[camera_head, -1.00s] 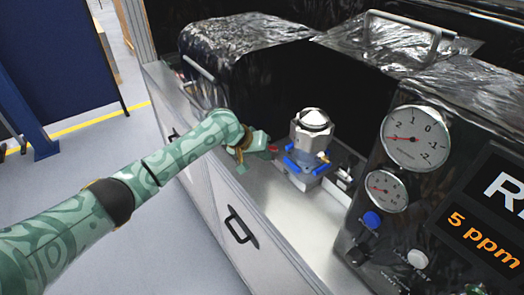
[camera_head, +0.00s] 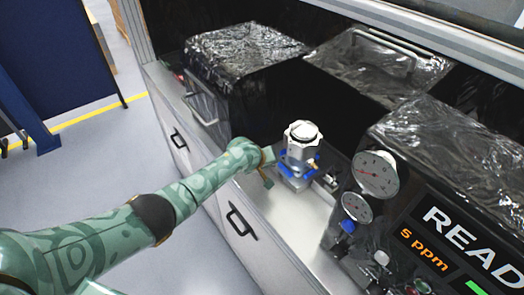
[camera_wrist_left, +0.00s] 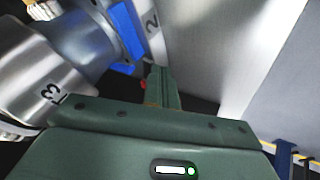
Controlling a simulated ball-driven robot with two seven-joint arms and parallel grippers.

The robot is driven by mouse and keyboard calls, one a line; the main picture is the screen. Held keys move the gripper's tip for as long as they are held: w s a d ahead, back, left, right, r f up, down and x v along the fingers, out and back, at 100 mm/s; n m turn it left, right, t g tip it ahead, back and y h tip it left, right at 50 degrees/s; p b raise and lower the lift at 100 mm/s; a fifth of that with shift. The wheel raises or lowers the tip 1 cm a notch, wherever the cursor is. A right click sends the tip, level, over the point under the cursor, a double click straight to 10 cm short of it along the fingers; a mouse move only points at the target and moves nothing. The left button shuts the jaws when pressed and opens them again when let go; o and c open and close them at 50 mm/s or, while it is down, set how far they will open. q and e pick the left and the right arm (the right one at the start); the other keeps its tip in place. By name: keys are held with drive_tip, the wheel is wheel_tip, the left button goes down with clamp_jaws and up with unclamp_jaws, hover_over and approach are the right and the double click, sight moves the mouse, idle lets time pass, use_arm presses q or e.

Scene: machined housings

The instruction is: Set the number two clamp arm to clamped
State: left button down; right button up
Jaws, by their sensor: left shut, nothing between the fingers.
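A silver machined housing (camera_head: 301,148) stands upright on a fixture on the bench, with blue clamp arms (camera_head: 286,171) around its base. My left gripper (camera_head: 268,165) is just left of the fixture in the head view. Its fingers (camera_wrist_left: 160,82) are shut and empty, below and right of the blue arm in the wrist view. I cannot tell whether they touch it. My right gripper is not in view.
A black foil-covered box (camera_head: 245,65) stands behind left. A console with dials (camera_head: 375,173) and a lit display (camera_head: 450,245) stands at the right. The light bench top (camera_head: 300,215) is clear in front of the fixture. A white cabinet with dark handles (camera_head: 241,222) is below.

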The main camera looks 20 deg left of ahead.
use_arm(q)
drive_tip(key=shift+d+r+n+y+p, duration=0.1)
drive_tip(key=shift+d+n+y+p, duration=0.45)
drive_tip(key=shift+n, duration=0.35)
drive_tip(key=shift+w+d+f+n+y, duration=0.2)
drive_tip(key=shift+d+n+y, duration=0.35)
drive_tip(key=shift+n, duration=0.45)
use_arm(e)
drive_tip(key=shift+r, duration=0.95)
use_arm(q)
drive_tip(key=shift+w+d, duration=0.15)
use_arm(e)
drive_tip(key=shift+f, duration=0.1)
